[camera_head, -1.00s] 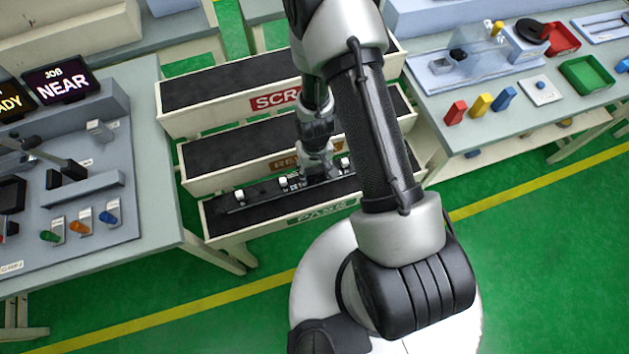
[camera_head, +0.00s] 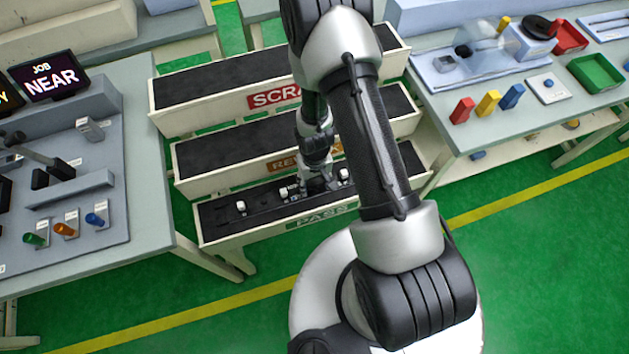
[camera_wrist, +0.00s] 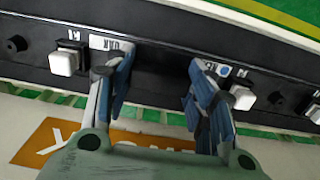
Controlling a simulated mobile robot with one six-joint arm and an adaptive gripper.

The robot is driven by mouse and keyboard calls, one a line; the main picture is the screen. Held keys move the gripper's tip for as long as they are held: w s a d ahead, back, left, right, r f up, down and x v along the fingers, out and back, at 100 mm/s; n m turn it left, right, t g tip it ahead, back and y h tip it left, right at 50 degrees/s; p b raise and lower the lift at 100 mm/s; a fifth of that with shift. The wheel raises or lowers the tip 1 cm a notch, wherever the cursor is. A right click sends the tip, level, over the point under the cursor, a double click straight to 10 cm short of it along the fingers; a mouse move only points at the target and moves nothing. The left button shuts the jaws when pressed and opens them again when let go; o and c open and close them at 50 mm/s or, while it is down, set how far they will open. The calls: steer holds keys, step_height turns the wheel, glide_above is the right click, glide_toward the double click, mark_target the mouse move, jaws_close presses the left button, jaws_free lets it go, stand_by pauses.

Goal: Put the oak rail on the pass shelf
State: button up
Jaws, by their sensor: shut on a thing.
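The oak rail is a long dark bar with white clips (camera_head: 262,204). It lies along the black bed of the pass shelf (camera_head: 222,236), the lowest and nearest tier. Whether it touches the bed is unclear. My gripper (camera_head: 317,187) is at the middle of the rail, partly hidden by my arm. In the wrist view my gripper (camera_wrist: 158,78) has its two fingers apart, shut on the oak rail (camera_wrist: 150,66), whose white clips and small labels show on both sides.
Behind the pass shelf rise the rework shelf (camera_head: 215,178) and the scrap shelf (camera_head: 195,118), both with black beds and no parts visible. A left bench (camera_head: 150,190) holds a lit NEAR display (camera_head: 54,78). A right bench (camera_head: 480,130) holds colored blocks and trays.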

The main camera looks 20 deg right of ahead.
steer(key=o, duration=1.3)
step_height(320, 180, up, 12)
steer(key=p, duration=0.7)
step_height(320, 180, up, 25)
steer(key=t, duration=0.2)
glide_above(314, 182)
steer(key=s+r+t, duration=0.2)
steer(key=s+r, duration=1.2)
steer(key=s, duration=0.1)
steer(key=shift+r+t, duration=0.25)
steer(key=shift+t, duration=0.05)
